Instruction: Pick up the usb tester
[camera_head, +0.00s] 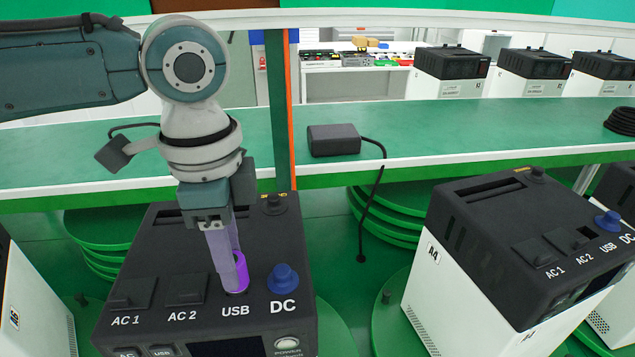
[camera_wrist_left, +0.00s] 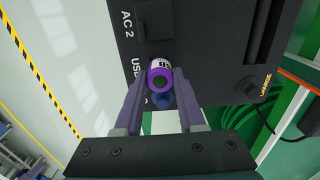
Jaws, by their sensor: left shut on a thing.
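The usb tester is a small purple cylinder (camera_head: 240,271) at the USB port on top of the near black-topped unit (camera_head: 165,255). In the left wrist view its purple ring end and pale label (camera_wrist_left: 159,75) show between the fingers. My left gripper (camera_head: 233,284) points down from above and is shut on the tester. It also shows in the left wrist view (camera_wrist_left: 161,84), with one finger on each side. The tester's lower end is at the port; whether it sits inside is hard to tell. My right gripper is not in view.
A blue DC knob (camera_head: 283,279) stands just right of the tester. Another unit marked A4 (camera_head: 520,240) stands to the right. A green shelf (camera_head: 440,140) behind carries a black adapter (camera_head: 334,140) with a hanging cable.

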